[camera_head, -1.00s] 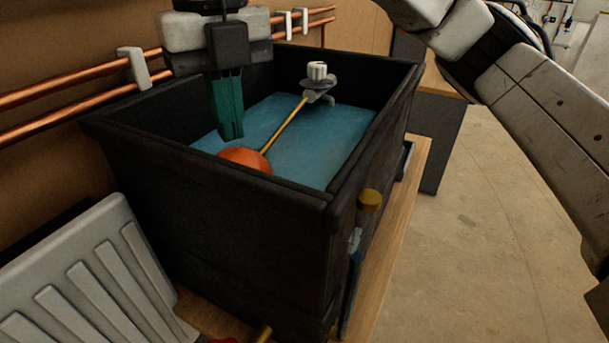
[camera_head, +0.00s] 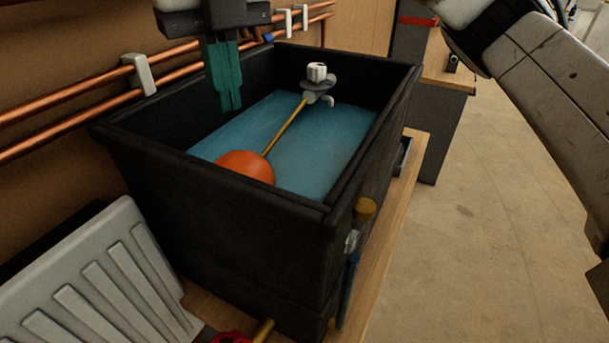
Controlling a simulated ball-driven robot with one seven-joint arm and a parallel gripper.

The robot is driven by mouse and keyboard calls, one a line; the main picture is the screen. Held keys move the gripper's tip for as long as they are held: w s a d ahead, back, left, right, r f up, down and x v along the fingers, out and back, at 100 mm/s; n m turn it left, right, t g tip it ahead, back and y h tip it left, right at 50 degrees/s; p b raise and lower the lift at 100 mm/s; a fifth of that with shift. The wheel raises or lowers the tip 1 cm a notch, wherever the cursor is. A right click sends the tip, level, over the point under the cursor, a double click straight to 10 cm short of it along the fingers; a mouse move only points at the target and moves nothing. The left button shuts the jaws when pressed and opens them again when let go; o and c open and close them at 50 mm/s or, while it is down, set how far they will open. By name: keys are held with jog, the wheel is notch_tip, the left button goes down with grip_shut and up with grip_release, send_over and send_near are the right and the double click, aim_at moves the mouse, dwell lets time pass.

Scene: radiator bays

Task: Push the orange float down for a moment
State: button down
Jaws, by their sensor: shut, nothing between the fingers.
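The orange float (camera_head: 246,167) is a ball at the near left of the water in a black tank (camera_head: 235,205). It sits at the water surface, partly hidden by the tank's near wall. A thin brass rod (camera_head: 285,129) joins it to a grey and white valve (camera_head: 318,80) at the tank's far side. My gripper (camera_head: 231,108) has green fingers that point down and are shut with nothing between them. It hangs over the left part of the tank, above and behind the float in the picture, apart from it.
Copper pipes (camera_head: 70,107) with white clips run along the wall at left. A white radiator (camera_head: 95,285) stands at the lower left. A brass-topped fitting (camera_head: 363,209) is on the tank's right side. Open floor (camera_head: 480,220) lies at right.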

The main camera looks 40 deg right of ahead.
jog(key=shift+r, duration=2.25)
